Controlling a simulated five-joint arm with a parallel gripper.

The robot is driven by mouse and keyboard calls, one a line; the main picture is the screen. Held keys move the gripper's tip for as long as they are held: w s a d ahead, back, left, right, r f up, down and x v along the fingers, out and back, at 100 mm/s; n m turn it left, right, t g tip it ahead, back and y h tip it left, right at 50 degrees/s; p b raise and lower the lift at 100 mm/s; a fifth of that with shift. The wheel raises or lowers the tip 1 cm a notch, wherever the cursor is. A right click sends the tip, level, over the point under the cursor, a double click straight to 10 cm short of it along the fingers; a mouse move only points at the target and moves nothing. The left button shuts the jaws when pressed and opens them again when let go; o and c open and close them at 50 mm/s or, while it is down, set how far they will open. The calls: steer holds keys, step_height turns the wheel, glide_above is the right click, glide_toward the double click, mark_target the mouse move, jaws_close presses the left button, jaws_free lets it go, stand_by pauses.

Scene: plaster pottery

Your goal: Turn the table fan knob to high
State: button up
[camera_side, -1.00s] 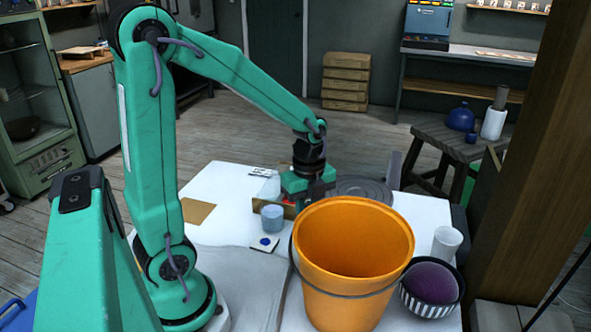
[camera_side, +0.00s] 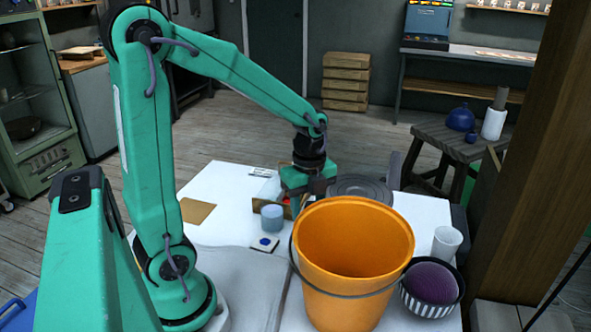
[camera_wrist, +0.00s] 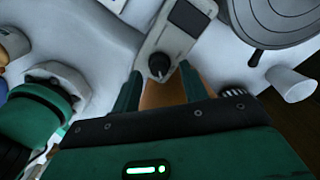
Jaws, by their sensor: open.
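In the wrist view, a black round knob (camera_wrist: 159,64) stands on a pale beige panel (camera_wrist: 178,40) with a dark rectangle beside it; I take this for the table fan's control. My gripper (camera_wrist: 160,73) is open, with one green finger on each side and the knob near the gap between their tips. I cannot tell whether either finger touches the knob, or read its setting. In the side view, my gripper (camera_side: 306,190) points down over the white table (camera_side: 215,230), behind the orange bucket (camera_side: 352,240). The knob cannot be made out there.
A grey round disc (camera_side: 361,187) lies right of my gripper. A blue-grey cup (camera_side: 272,217) stands to its front left. A white cup (camera_side: 446,243) and a striped bowl (camera_side: 415,306) holding a purple ball stand right of the bucket. The table's left part is fairly clear.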

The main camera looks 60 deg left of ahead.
steer(key=shift+r, duration=3.3)
steer(key=s+d+r+n+t, duration=0.2)
steer(key=s+d+n, duration=0.1)
steer(key=n, duration=0.6)
steer(key=s+d+r+n+t, duration=0.2)
steer(key=s+n, duration=0.3)
steer(key=n, duration=0.3)
steer(key=shift+s+d+r+n+t, duration=0.25)
steer(key=shift+d+n+t, duration=0.15)
steer(key=shift+d+t, duration=0.35)
